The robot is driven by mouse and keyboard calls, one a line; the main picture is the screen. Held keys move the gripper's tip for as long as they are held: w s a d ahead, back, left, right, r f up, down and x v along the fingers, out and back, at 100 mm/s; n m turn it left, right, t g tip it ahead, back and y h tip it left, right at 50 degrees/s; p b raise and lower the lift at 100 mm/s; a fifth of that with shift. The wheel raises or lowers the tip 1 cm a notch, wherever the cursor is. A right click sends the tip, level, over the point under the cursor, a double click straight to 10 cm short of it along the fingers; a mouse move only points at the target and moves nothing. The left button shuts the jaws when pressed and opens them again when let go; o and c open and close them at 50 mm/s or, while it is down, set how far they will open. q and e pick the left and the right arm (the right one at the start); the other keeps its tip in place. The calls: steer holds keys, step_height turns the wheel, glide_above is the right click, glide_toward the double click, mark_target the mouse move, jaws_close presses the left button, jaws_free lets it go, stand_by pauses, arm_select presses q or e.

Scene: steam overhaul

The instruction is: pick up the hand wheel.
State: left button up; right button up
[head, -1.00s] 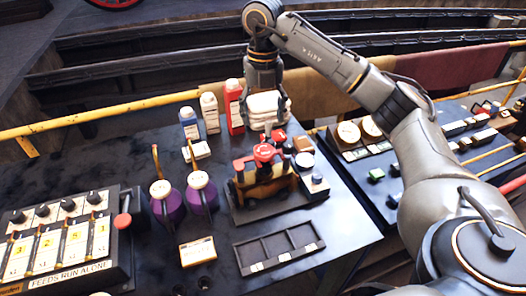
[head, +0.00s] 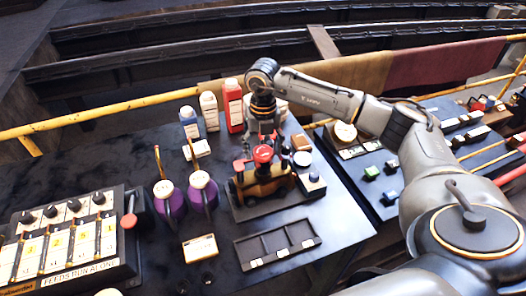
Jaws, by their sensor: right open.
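The red hand wheel (head: 263,153) sits on top of a small brass-and-dark model engine (head: 262,185) on the dark table. My right gripper (head: 262,148) points down from above, directly over the hand wheel. Its jaws are open, with the fingers near the wheel's sides; I cannot tell whether they touch it. The gripper partly hides the back of the engine. My left gripper is not in view.
Two purple oil cans (head: 203,190) stand left of the engine. A control box (head: 65,238) is at left. A yellow rail (head: 110,112) runs behind the table.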

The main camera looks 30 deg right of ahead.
steer(key=c, duration=1.1)
steer(key=shift+c, duration=0.4)
steer(key=shift+r, duration=0.2)
